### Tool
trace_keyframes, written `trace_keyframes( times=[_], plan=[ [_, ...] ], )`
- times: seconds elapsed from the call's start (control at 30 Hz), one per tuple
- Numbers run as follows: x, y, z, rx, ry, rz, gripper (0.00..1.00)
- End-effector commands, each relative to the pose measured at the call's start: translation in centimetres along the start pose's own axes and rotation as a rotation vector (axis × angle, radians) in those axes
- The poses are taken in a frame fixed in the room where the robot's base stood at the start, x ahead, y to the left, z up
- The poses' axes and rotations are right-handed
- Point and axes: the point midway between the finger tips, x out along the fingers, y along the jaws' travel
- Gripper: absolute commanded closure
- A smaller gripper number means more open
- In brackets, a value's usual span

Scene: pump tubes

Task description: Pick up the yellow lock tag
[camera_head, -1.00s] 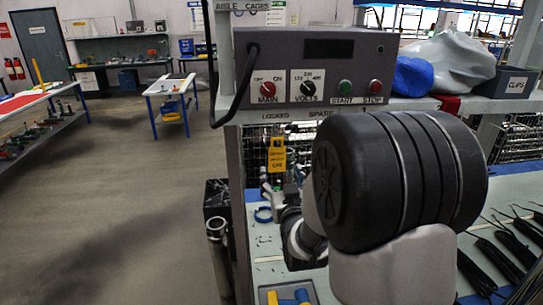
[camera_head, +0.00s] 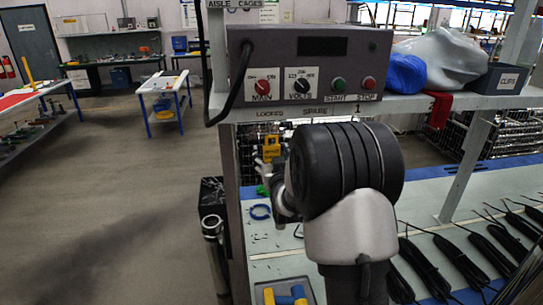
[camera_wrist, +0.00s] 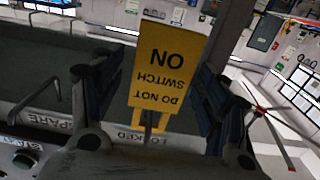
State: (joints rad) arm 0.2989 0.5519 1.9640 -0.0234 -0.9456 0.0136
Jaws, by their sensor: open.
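The yellow lock tag (camera_wrist: 161,66) fills the middle of the wrist view, its words "DO NOT SWITCH ON" upside down. My gripper (camera_wrist: 155,78) is open, with one dark finger on each side of the tag. Gaps show between the tag and both fingers, so it is not clasped. In the head view the tag (camera_head: 272,145) hangs below the shelf edge under the control box. My gripper (camera_head: 268,172) is just below it there, mostly hidden behind my black wrist joint.
The control box (camera_head: 309,67) with knobs and buttons stands on the shelf above the tag. Black cables (camera_head: 423,267) lie at the right. A shelf post (camera_head: 467,165) stands right of my arm.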

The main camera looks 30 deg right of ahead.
Motion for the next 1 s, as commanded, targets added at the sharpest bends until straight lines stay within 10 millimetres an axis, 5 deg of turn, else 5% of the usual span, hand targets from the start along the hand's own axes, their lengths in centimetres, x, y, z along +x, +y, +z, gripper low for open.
trace_keyframes(
  times=[0.13,0.83,1.0],
  plan=[
    [-0.03,0.00,0.01,0.000,0.000,0.000,0.33],
    [-0.06,0.00,0.02,0.000,0.000,0.000,0.80],
    [-0.05,0.00,-0.01,0.000,0.000,0.000,0.80]
  ],
)
